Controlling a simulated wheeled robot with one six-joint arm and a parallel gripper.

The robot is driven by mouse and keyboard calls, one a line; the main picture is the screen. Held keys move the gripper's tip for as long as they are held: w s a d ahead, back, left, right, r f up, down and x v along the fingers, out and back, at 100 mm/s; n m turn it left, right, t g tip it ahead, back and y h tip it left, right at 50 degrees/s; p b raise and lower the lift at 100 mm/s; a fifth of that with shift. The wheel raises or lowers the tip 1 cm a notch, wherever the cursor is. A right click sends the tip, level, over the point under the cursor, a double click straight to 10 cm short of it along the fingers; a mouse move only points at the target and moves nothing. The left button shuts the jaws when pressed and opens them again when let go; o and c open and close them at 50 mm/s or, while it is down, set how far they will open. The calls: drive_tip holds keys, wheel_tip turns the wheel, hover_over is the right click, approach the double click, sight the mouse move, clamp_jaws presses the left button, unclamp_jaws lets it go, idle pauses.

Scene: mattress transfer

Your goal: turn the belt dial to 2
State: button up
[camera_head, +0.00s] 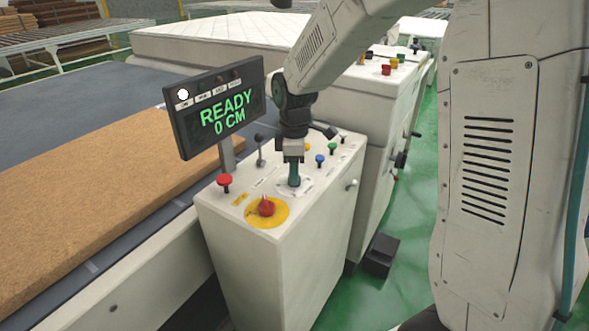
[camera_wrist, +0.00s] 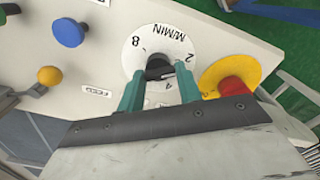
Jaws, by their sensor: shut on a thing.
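The belt dial has a round white plate (camera_wrist: 150,42) marked M/MIN, with the figures 8, 2 and 4 legible around it. Its black knob (camera_wrist: 158,70) is between my fingertips in the wrist view, and which figure it points to cannot be told. In the head view the dial plate (camera_head: 308,187) is on the console top, mostly covered by my gripper. My gripper (camera_head: 294,182) comes down on it from above. In the wrist view the teal fingers of my gripper (camera_wrist: 158,76) are shut on the knob, one on each side.
A red stop button on a yellow disc (camera_head: 267,208) is close by the dial. Blue (camera_head: 320,160), green and yellow buttons, a red mushroom button (camera_head: 225,181) and a lever (camera_head: 260,148) stand around. The display (camera_head: 217,107) reads READY 0 CM. A brown mattress slab (camera_head: 90,190) lies left.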

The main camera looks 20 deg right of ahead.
drive_tip(key=shift+w+r, duration=0.1)
drive_tip(key=o, duration=1)
wheel_tip(320, 180, up, 8)
drive_tip(key=shift+f, duration=0.1)
